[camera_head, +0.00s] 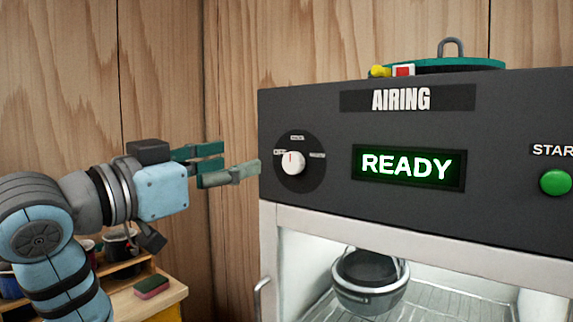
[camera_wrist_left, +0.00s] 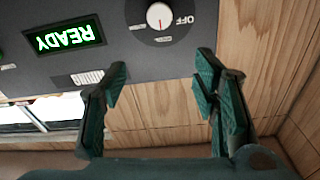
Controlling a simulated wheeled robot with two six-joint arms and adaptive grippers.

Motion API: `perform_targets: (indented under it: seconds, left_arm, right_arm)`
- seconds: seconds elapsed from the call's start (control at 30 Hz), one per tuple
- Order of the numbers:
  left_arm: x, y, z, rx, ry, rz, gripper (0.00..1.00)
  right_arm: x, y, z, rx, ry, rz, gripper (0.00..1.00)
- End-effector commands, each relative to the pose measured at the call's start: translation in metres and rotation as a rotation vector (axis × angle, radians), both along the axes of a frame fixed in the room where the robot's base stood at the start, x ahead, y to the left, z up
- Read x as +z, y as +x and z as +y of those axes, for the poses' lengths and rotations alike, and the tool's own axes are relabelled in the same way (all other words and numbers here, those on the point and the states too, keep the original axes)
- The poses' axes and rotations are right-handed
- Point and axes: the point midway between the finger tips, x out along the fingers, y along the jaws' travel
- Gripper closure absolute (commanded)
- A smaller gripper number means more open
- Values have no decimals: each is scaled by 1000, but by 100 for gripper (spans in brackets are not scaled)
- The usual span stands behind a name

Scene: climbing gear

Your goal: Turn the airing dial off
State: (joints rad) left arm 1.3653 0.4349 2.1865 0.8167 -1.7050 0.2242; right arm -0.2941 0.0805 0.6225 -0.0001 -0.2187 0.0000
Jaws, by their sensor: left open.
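The airing dial (camera_head: 293,163) is a white knob with a red pointer line on a dark round plate, at the left of the grey panel marked AIRING. Its pointer stands roughly upward, toward the top label. In the left wrist view the dial (camera_wrist_left: 159,17) shows upside down at the top, with the OFF label on its right side. My left gripper (camera_head: 240,159) is open and empty, just left of the dial and apart from it. In the left wrist view its two fingers (camera_wrist_left: 160,80) are spread below the dial. My right gripper is not in view.
A lit green READY display (camera_head: 407,166) and a green start button (camera_head: 555,182) are on the same panel. A wooden shelf with a sponge (camera_head: 151,287) is at lower left. A wooden wall is behind.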

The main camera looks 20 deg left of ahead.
Motion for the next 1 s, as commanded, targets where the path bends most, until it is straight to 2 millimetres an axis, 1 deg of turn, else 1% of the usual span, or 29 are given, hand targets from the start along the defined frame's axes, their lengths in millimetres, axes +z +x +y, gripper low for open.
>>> perform_targets:
  seconds: [0.1,0.17,0.27,0.37,0.6,0.7,0.83,1.0]
  left_arm:
    - [-15,-1,2,11,19,66,45]
    - [-20,0,4,20,21,89,45]
    - [-22,9,2,23,13,103,45]
    - [-22,27,-6,20,13,106,45]
    - [-22,93,-33,19,11,106,45]
    - [-22,114,-41,21,14,104,45]
    - [-22,130,-47,21,15,101,45]
    - [-23,135,-49,22,15,100,45]
  right_arm:
    - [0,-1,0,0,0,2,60]
    - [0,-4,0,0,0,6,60]
    - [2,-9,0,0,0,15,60]
    - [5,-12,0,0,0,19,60]
    - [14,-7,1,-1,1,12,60]
    - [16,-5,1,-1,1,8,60]
    - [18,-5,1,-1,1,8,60]
    - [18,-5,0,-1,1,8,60]
